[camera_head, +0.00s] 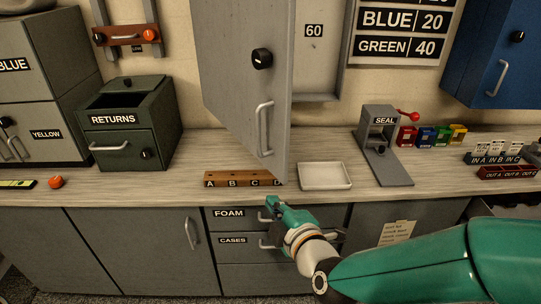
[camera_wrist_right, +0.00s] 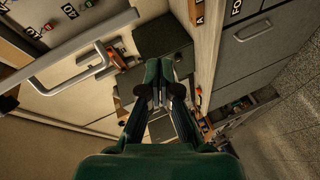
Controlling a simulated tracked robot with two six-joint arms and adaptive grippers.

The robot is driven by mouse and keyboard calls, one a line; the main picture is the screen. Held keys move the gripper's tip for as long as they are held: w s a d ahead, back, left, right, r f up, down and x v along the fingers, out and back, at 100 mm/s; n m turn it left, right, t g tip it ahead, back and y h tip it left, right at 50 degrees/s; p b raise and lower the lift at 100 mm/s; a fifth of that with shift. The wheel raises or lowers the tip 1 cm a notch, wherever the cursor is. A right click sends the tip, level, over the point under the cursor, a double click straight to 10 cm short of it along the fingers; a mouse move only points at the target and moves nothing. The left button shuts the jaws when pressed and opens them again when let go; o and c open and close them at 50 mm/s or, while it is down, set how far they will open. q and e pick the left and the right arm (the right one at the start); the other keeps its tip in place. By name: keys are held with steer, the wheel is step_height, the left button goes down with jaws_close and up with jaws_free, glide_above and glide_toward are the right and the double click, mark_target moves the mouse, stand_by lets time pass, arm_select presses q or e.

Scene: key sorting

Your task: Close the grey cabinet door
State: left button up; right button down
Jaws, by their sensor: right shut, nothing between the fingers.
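The grey cabinet door (camera_head: 232,70) stands ajar in the head view, its free edge swung out over the counter. Its outer face shows a black knob (camera_head: 262,58) and a bar handle (camera_head: 264,128) near that edge. Part of the cabinet (camera_head: 330,84) shows open to the right of the door. My right gripper (camera_head: 272,207) is below the door, near the counter's front edge, apart from the handle. It is shut and empty; its fingers also show in the right wrist view (camera_wrist_right: 158,94). A bar handle (camera_wrist_right: 72,68) shows at left there. My left gripper is not in view.
Below the door is the wooden A-B-C-D rack (camera_head: 232,179), with a white tray (camera_head: 325,176) beside it. The seal press (camera_head: 381,150) stands to the right, the returns box (camera_head: 130,130) to the left. Drawers (camera_head: 232,250) lie under the counter (camera_head: 190,165).

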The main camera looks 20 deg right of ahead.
mark_target(271, 148)
step_height(271, 148, up, 9)
steer(key=s+d+n+t+h, duration=0.1)
steer(key=s+d+n+t, duration=0.1)
steer(key=n+t, duration=0.1)
steer(key=w, duration=1)
steer(key=shift+a+p, duration=0.25)
steer(key=shift+p, duration=0.05)
steer(key=shift+d, duration=0.15)
